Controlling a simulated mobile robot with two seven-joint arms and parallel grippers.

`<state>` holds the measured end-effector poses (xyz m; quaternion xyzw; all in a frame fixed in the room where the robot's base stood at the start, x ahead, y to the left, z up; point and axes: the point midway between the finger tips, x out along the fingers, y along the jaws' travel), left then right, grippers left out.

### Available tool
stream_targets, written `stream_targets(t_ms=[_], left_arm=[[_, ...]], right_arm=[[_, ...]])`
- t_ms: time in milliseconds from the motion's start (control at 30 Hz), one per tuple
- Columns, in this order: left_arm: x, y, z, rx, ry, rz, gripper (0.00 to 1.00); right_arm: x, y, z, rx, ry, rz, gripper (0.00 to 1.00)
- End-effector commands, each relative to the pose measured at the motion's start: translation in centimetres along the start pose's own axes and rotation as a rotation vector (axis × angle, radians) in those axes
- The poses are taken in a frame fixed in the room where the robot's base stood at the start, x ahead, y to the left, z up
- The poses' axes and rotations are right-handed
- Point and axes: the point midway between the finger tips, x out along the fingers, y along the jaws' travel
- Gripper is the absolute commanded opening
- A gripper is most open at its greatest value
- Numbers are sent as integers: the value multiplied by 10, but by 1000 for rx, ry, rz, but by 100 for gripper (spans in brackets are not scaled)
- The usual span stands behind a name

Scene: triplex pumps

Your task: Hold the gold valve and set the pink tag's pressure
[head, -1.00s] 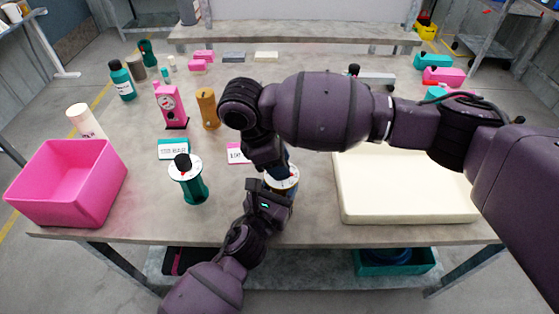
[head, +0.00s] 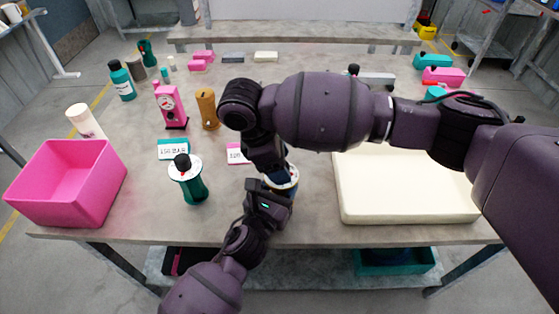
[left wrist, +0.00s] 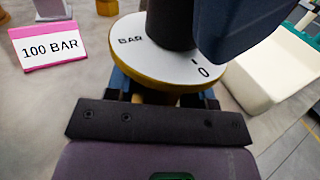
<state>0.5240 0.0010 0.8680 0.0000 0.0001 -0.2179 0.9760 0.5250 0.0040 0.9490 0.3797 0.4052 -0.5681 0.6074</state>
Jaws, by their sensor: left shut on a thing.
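The gold valve (left wrist: 155,82) stands upright in the left wrist view, with a white dial (left wrist: 150,50) marked BAR and a dark knob (left wrist: 170,25). My left gripper (left wrist: 162,93) is shut around its body below the dial. A dark blue part of my right gripper (left wrist: 240,28) is beside the knob; its fingertips are mostly hidden, so I cannot tell its grip. In the head view my right gripper (head: 278,172) comes down onto the valve from above, and my left gripper (head: 268,203) reaches it from the front. The pink tag (left wrist: 48,48) reads 100 BAR.
A teal valve (head: 187,183) stands left of the gold one, behind it a teal-edged tag (head: 173,149). A pink gauge stand (head: 171,106) and brown valve-like object (head: 207,108) stand behind.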

Motion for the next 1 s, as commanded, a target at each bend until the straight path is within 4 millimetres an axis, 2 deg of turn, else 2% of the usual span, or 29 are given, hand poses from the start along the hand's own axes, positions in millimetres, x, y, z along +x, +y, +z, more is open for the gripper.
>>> stream_targets(t_ms=[233,700,1000], left_arm=[[0,0,0,0,1,0,13],[0,0,0,0,1,0,13],[0,0,0,0,0,0,13]], right_arm=[[-12,0,-1,-1,2,1,63],[-94,1,0,0,-1,4,63],[-119,0,0,1,0,0,63]])
